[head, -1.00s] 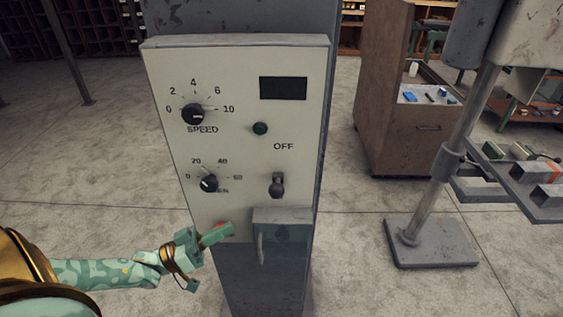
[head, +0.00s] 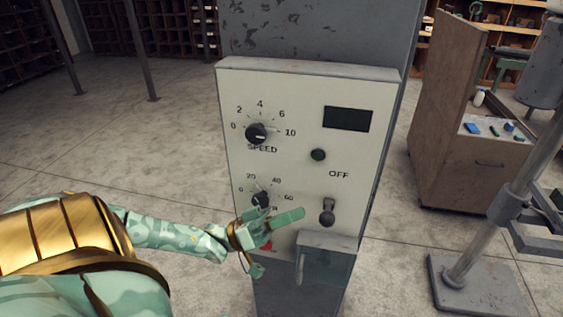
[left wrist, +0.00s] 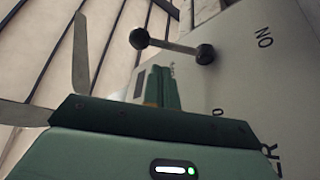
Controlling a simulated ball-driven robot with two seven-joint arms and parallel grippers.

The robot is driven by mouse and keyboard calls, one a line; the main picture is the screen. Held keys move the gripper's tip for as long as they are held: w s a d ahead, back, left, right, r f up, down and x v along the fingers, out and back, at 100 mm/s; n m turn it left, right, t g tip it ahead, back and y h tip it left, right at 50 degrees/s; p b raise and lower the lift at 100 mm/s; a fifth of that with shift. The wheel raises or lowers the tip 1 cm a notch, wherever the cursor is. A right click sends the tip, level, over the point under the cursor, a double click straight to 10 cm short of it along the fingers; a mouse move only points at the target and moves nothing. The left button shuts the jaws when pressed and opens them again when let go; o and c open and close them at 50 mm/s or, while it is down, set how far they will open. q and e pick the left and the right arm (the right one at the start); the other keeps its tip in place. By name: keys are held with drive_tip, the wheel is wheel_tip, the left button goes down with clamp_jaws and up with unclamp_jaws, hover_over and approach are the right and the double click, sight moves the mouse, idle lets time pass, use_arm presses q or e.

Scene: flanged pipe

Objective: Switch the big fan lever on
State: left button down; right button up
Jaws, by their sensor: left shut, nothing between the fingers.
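The lever (head: 328,212) is a dark stubby handle with a round knob on the pale control panel (head: 365,160), under the word OFF. In the left wrist view, the lever (left wrist: 172,46) shows as a rod with a black ball at each end, standing out from the panel near an "ON" label seen turned round. My left gripper (head: 297,215) is shut and empty. Its fingertips point right, just left of the lever in the head view. In the left wrist view, its fingers (left wrist: 153,86) lie below the lever. I cannot tell whether they touch. My right gripper is out of view.
A speed dial (head: 257,133), a second dial (head: 261,199) and a dark display (head: 347,118) are on the panel. A grey box with a handle (head: 325,262) juts out below the lever. A brown cabinet (head: 455,170) and a stand (head: 465,285) are at the right.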

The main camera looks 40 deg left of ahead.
use_arm(q)
drive_tip(key=p+x, duration=0.1)
drive_tip(key=x, duration=0.4)
drive_tip(key=shift+w, duration=0.1)
idle(0.3)
drive_tip(key=shift+d+f+m+h+b, duration=0.1)
drive_tip(key=shift+f+m+h+b, duration=0.15)
drive_tip(key=shift+m+b, duration=0.3)
